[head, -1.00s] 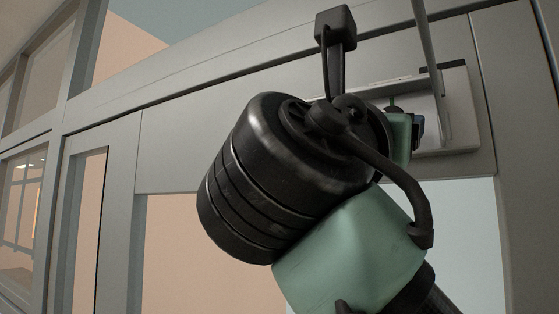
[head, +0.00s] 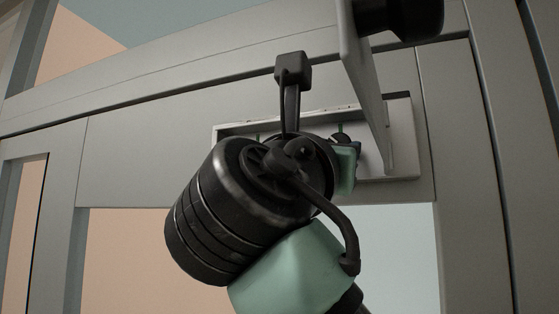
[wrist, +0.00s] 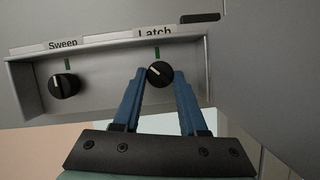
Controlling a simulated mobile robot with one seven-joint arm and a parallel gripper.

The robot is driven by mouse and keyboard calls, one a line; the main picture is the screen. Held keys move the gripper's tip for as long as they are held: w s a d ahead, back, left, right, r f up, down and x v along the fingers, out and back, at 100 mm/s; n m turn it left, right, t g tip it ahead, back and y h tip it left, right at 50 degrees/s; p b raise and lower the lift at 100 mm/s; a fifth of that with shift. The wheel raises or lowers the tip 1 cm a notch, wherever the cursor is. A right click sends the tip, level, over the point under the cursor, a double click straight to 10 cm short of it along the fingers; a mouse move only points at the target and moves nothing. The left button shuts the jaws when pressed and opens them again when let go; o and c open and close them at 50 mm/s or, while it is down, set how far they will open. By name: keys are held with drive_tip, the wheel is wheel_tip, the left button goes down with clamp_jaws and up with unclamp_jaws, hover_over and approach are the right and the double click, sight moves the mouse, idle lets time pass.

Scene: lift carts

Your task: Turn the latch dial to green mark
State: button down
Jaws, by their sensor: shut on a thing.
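The Latch dial (wrist: 160,73) is a round black knob with a white pointer line, under the "Latch" label in the wrist view. Its pointer tilts to the upper left. The green mark (wrist: 157,54) is a short upright line just above the dial, so pointer and mark are not in line. My gripper (wrist: 160,77) has its blue fingers on the left and right sides of the dial, shut on it. In the head view my wrist hides much of the panel; the gripper (head: 357,149) shows only in part at the dial.
The Sweep dial (wrist: 64,85), with its own green mark, is left of the Latch dial on the recessed grey panel (head: 405,140). A grey plate (head: 366,75) with a black cylinder (head: 405,15) juts out close to the right of my gripper.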

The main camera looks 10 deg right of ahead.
drive_tip(key=shift+m, duration=0.3)
drive_tip(key=m+g, duration=0.1)
drive_tip(key=m, duration=0.2)
drive_tip(key=m+g+h, duration=0.1)
drive_tip(key=m+g, duration=0.1)
drive_tip(key=m, duration=0.2)
drive_tip(key=m+g+h+b, duration=0.1)
drive_tip(key=m+g, duration=0.1)
drive_tip(key=m, duration=0.2)
drive_tip(key=shift+w+a+r, duration=0.15)
drive_tip(key=shift+a+r, duration=0.1)
drive_tip(key=shift+m, duration=0.3)
drive_tip(key=shift+c, duration=2.2)
unclamp_jaws()
